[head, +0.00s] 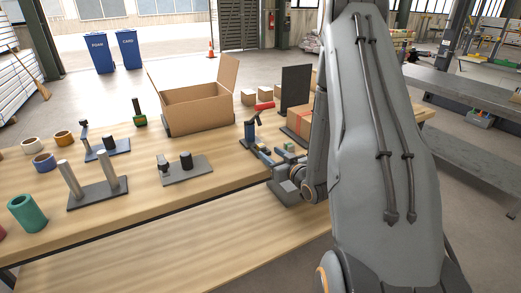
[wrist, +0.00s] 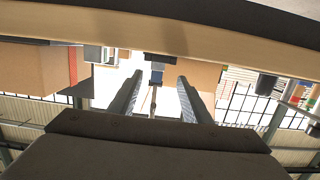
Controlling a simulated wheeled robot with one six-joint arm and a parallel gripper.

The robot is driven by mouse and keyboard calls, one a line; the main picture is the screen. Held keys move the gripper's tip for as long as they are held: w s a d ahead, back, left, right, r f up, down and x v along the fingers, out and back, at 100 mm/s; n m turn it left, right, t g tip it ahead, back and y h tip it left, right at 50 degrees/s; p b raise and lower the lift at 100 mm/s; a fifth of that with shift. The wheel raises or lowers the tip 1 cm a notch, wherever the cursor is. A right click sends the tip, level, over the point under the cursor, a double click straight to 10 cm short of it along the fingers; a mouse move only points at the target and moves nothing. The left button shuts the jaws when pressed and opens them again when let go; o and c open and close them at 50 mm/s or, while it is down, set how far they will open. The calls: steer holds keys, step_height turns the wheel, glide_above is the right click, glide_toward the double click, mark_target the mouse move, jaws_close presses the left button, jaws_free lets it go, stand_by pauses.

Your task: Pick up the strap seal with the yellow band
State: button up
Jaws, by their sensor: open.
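My gripper (head: 272,157) is low over the front edge of the workbench, beside the taped carton. In the wrist view its two fingers (wrist: 159,80) are spread apart with nothing held between them. A blue and dark upright piece (head: 251,132) stands just beyond the gripper; a blue piece (wrist: 157,70) shows between the fingers in the wrist view. I cannot pick out a strap seal with a yellow band for certain; small parts near the gripper are too small to tell, and my arm hides part of the bench.
The workbench (head: 150,208) holds an open cardboard box (head: 198,108), a taped carton (head: 300,120) and a black upright panel (head: 295,86). A dark base with a black cylinder (head: 186,160), a two-post stand (head: 97,192) and a green roll (head: 25,213) stand left. Bare wood lies along the front.

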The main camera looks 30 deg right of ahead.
mark_target(262, 146)
steer(key=w, duration=0.2)
steer(key=w+p, duration=0.1)
steer(key=w, duration=0.1)
steer(key=w+p, duration=0.1)
steer(key=w, duration=0.2)
steer(key=shift+w+d+f, duration=0.1)
steer(key=shift+f, duration=0.3)
jaws_close()
steer(key=shift+r, duration=0.2)
